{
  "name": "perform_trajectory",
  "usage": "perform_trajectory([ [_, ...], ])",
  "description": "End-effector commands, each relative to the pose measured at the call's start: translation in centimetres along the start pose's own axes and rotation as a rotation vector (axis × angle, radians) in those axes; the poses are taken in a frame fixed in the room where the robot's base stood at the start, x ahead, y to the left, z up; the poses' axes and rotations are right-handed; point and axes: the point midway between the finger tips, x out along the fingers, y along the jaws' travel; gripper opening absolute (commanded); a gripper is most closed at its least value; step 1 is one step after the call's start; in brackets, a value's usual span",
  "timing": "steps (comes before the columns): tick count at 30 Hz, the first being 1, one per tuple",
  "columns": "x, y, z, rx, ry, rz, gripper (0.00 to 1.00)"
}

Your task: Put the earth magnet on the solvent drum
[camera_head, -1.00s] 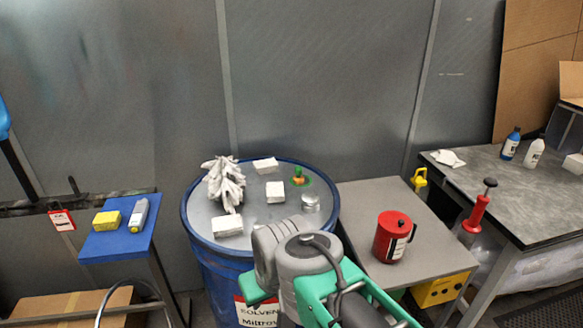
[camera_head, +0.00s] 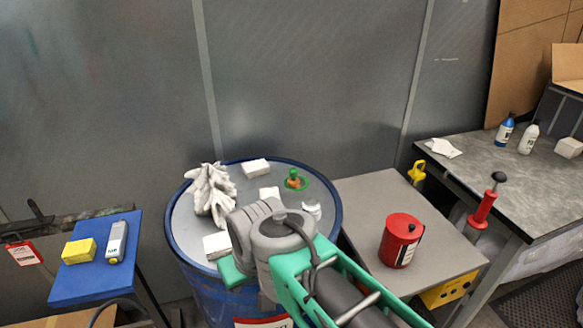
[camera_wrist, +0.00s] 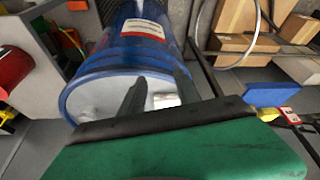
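The blue solvent drum (camera_head: 187,258) stands in the middle, with a grey top (camera_head: 182,222); in the wrist view its blue side (camera_wrist: 115,55) shows. No thing is clearly recognisable as the earth magnet. A small green and orange piece (camera_head: 293,178) stands on the drum top near the far right rim. A silver cylinder (camera_head: 312,209) is on the drum's right side, partly covered by my arm. My gripper (camera_wrist: 160,82) is open, its two dark fingers apart over the drum top. I see nothing held between them. The fingers are hidden in the head view.
Crumpled white gloves (camera_head: 211,193) and several white blocks (camera_head: 256,166) lie on the drum. A grey bench (camera_head: 370,200) with a red can (camera_head: 400,240) stands right. A blue stand (camera_head: 90,285) at left holds a yellow block (camera_head: 78,251) and a grey bottle (camera_head: 117,241).

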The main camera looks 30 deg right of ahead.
Motion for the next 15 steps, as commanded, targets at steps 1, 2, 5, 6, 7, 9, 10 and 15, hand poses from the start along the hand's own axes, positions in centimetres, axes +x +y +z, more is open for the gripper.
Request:
perform_trajectory([
  [1, 0.1, 0.1, -0.3, 0.005, 0.002, 0.002, 0.44],
  [2, 0.1, 0.3, -0.7, 0.012, 0.005, 0.005, 0.46],
  [5, 0.5, 1.4, -3.7, 0.055, 0.03, 0.024, 0.53],
  [6, 0.9, 2.3, -5.5, 0.084, 0.045, 0.037, 0.53],
  [7, 1.2, 3.2, -7.1, 0.109, 0.061, 0.05, 0.53],
  [9, 2.4, 5.7, -11.3, 0.175, 0.099, 0.083, 0.53],
  [10, 3.0, 7.0, -13.1, 0.206, 0.117, 0.099, 0.53],
  [15, 7.3, 15.3, -21.8, 0.361, 0.219, 0.193, 0.53],
])
